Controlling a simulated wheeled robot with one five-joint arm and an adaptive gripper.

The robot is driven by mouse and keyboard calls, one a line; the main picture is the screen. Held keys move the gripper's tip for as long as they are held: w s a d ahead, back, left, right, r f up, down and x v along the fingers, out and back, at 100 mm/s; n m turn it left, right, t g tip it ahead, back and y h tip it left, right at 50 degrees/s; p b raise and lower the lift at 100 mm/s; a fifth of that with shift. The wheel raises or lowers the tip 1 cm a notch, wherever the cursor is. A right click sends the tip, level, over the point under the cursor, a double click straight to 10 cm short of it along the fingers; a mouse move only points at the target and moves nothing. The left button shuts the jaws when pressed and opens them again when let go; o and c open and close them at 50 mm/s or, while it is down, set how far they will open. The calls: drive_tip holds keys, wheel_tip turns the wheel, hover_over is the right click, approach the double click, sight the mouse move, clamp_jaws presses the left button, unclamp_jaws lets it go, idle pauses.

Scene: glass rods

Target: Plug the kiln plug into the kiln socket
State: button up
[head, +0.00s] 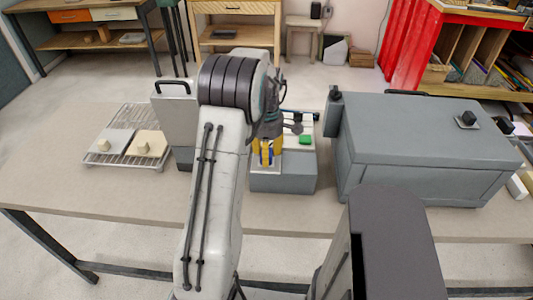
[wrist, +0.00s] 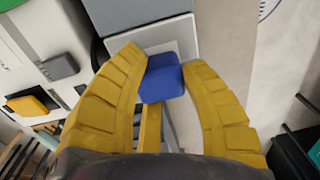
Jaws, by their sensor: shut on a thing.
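My gripper (wrist: 165,85) has two yellow fingers shut on a blue plug (wrist: 162,78), which looks like the kiln plug. The gripper (head: 266,160) is also in the head view, pointing down over the near left part of a grey box with a white panel (head: 284,183). In the wrist view a flat grey plate (wrist: 157,35) lies just beyond the blue plug. I cannot tell whether the plug touches it. No socket opening can be made out. My arm hides much of the area left of the box in the head view.
A large grey kiln-like chest (head: 430,135) stands close on the right. A wire rack (head: 125,140) with pale pieces and a grey upright case (head: 176,120) are on the left. The box carries a green button (head: 305,140). The table's front strip (head: 120,205) is clear.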

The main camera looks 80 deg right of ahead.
drive_tip(key=o, duration=1.1)
wheel_tip(320, 180, up, 12)
drive_tip(key=shift+d, duration=0.2)
idle(0.7)
